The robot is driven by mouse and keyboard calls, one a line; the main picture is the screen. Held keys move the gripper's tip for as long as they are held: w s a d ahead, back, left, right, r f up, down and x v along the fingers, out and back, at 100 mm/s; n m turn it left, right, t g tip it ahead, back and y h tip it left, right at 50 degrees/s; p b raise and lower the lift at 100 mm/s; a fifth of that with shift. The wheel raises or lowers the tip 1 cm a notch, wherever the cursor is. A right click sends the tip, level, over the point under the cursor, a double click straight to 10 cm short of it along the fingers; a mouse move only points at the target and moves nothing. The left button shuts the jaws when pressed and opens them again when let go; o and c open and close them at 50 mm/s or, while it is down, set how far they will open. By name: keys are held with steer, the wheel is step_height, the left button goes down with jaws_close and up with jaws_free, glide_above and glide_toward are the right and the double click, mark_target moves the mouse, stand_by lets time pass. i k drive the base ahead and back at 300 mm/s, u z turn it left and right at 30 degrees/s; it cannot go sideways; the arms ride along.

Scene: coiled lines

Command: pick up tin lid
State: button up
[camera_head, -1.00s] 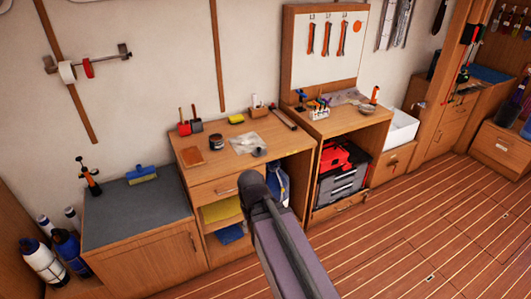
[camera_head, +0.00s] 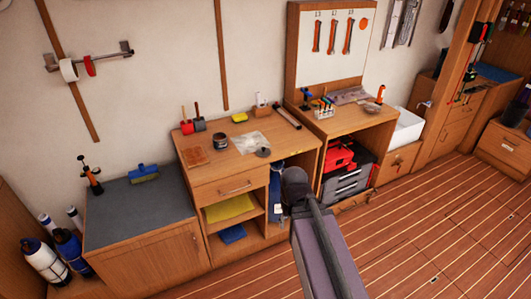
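I cannot single out the tin lid for certain at this size. A small dark round, flat thing (camera_head: 263,152) lies on the middle wooden bench, at the front edge of a clear plastic sheet or bag (camera_head: 250,142). A dark tin with a pale label (camera_head: 220,142) stands to its left. A small round brownish thing (camera_head: 371,107) lies on the right bench. My arm rises from the bottom of the view in front of the middle bench; its gripper is not in view, so its fingers cannot be seen.
The middle bench (camera_head: 200,166) also holds a brown block (camera_head: 194,157), red and dark brushes, and a yellow sponge (camera_head: 239,117). A red and grey toolbox (camera_head: 345,170) sits under the right bench. The striped wooden floor (camera_head: 430,230) is clear.

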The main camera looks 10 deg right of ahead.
mark_target(263, 152)
steer(key=u, duration=0.05)
steer(key=i, duration=0.95)
steer(key=z, duration=0.05)
